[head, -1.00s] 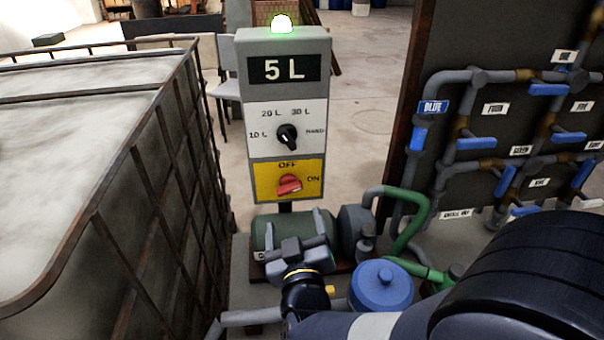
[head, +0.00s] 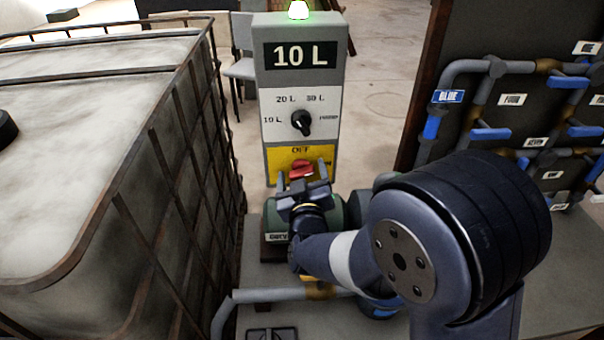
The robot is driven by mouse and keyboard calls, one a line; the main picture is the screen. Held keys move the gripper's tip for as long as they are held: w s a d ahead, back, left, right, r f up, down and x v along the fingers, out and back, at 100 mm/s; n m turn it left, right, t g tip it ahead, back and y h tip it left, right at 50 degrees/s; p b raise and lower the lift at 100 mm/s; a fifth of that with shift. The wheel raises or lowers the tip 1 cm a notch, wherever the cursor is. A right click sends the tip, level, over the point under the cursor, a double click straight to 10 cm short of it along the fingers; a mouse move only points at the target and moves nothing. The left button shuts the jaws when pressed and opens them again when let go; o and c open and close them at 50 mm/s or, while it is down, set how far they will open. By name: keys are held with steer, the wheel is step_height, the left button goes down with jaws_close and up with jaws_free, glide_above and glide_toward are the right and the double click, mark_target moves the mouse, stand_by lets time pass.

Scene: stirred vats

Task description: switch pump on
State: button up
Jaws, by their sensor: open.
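The grey pump control box (head: 330,85) stands upright at upper middle, with a lit green lamp (head: 299,10) on top and a display (head: 300,56) reading 10 L. Its red rotary switch (head: 301,167) sits on a yellow panel with OFF above it. The ON label is mostly hidden behind my gripper. The switch handle looks roughly sideways, but its lower part is covered. My gripper (head: 302,180) is open in front of the lower yellow panel, with its fingers close to the switch. I cannot tell whether they touch it.
A black selector knob (head: 301,122) sits above the switch. A large caged tank (head: 90,150) fills the left. The green pump (head: 275,212) lies below the box, partly behind my arm. A dark board with pipes and blue valves (head: 490,135) stands at right.

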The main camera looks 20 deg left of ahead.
steer(key=c, duration=1)
steer(key=shift+f+b, duration=0.15)
steer(key=shift+b, duration=0.4)
steer(key=shift+f+m+b, duration=0.1)
steer(key=shift+m+b, duration=0.7)
steer(key=shift+b, duration=0.4)
steer(key=m+b, duration=0.2)
steer(key=shift+b, duration=0.3)
steer(key=shift+r+m, duration=0.25)
steer(key=shift+m, duration=0.05)
